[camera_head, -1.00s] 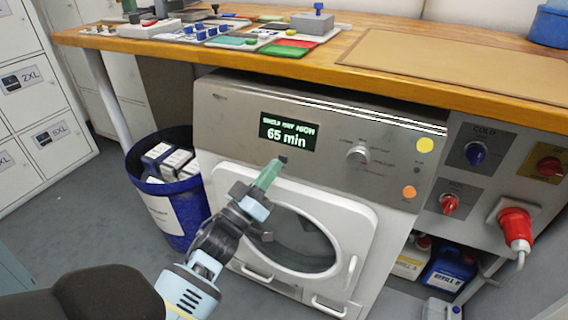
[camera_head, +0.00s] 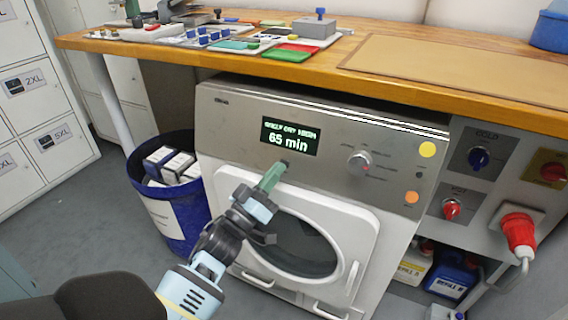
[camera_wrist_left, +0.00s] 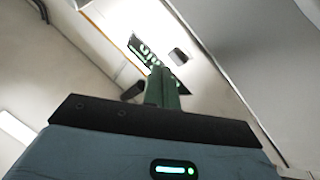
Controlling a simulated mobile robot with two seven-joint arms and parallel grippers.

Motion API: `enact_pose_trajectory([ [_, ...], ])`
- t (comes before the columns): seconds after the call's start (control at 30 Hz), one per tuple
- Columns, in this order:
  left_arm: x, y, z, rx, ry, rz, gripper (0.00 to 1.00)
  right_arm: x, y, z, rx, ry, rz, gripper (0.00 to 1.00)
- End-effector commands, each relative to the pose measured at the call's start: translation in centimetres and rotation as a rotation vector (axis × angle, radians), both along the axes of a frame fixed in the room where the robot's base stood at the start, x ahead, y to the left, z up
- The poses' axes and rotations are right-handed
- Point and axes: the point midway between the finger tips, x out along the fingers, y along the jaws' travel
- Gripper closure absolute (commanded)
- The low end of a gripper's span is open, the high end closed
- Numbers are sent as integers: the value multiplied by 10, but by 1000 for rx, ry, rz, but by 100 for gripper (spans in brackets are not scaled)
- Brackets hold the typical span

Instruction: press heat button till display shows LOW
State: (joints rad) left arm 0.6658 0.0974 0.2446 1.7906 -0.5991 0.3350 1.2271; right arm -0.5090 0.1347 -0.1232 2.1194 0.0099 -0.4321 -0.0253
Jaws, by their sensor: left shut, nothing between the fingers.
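The dryer's grey panel (camera_head: 225,110) carries a dark display (camera_head: 290,136) with green text. Its large line reads 65 min; the small line above starts like SHELF DRY, but its last word is too blurred to read surely. A small dark button (camera_head: 284,163) sits below the display. My left gripper (camera_head: 271,178) is shut and empty, its green fingertips at or very close to that button; I cannot tell whether they touch. In the left wrist view the fingers (camera_wrist_left: 162,88) point at the panel, partly covering the display (camera_wrist_left: 146,52). My right gripper is not in view.
A round knob (camera_head: 359,162), a yellow button (camera_head: 427,149) and an orange button (camera_head: 411,197) are to the right on the panel. The wooden worktop (camera_head: 390,92) overhangs above. A blue bin (camera_head: 165,215) stands left of the dryer, and the white door (camera_head: 362,225) is below.

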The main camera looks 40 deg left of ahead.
Motion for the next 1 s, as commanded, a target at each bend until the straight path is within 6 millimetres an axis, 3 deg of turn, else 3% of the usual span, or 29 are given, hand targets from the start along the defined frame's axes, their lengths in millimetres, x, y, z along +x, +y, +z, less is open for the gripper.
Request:
enact_pose_trajectory([
  [1.0,0,0,0,0,0,0,100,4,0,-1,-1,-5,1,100],
])
